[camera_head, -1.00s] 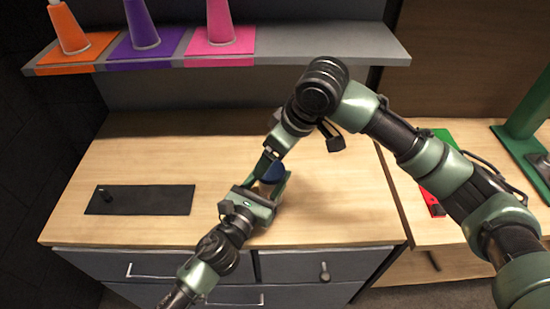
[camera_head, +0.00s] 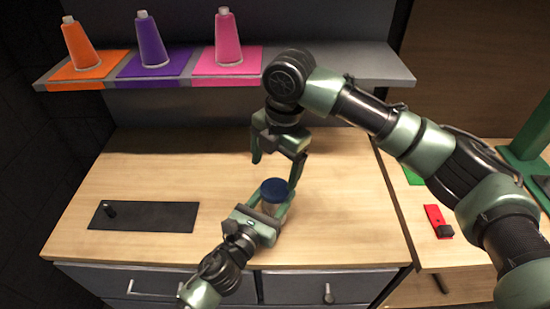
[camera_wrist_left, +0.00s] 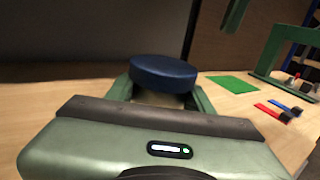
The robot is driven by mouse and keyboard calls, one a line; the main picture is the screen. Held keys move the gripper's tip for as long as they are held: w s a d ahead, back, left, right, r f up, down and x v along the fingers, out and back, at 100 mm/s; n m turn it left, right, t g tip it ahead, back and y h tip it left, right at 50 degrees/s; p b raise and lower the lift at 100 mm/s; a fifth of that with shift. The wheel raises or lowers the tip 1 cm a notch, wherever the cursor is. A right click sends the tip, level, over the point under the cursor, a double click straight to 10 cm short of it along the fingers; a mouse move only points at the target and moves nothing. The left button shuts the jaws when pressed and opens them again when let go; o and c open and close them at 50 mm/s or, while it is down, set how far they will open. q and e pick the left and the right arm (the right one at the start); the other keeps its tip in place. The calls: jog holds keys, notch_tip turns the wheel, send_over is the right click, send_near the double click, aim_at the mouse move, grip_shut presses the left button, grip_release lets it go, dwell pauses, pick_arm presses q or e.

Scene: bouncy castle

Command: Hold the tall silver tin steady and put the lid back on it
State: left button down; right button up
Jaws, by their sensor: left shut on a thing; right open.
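The silver tin (camera_head: 269,208) stands on the wooden worktop, partly hidden by my left gripper (camera_head: 272,213). The gripper's jaws are shut around its body from the front. The dark blue lid (camera_head: 273,189) sits on top of the tin. In the left wrist view the lid (camera_wrist_left: 165,73) looks level, with a pale strip of the tin (camera_wrist_left: 155,98) below it between the fingers. My right gripper (camera_head: 277,166) is open and empty, just behind and above the lid, fingers pointing down. Whether its right finger touches the lid, I cannot tell.
A black mat (camera_head: 145,216) with a small dark peg lies at the left of the worktop. A grey shelf (camera_head: 330,66) with orange, purple and pink cones hangs behind. A red item (camera_head: 435,218) and a green stand (camera_head: 525,150) are on the right-hand table. The worktop's left middle is bare.

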aim_at(275, 188)
jog(key=n, duration=0.2)
jog(key=r+n, duration=0.1)
jog(key=shift+w+n+h, duration=0.1)
jog(key=shift+n+h, duration=0.2)
jog(key=shift+n, duration=0.1)
jog(key=n, duration=0.2)
jog(key=r+n, duration=0.1)
jog(key=n, duration=0.1)
jog(key=shift+g+h, duration=0.3)
jog(key=shift+f, duration=4.05)
jog(key=shift+c, duration=0.2)
jog(key=c, duration=1.4)
jog(key=m, duration=0.5)
jog(key=shift+m, duration=0.3)
jog(key=m, duration=0.4)
jog(key=shift+w, duration=0.1)
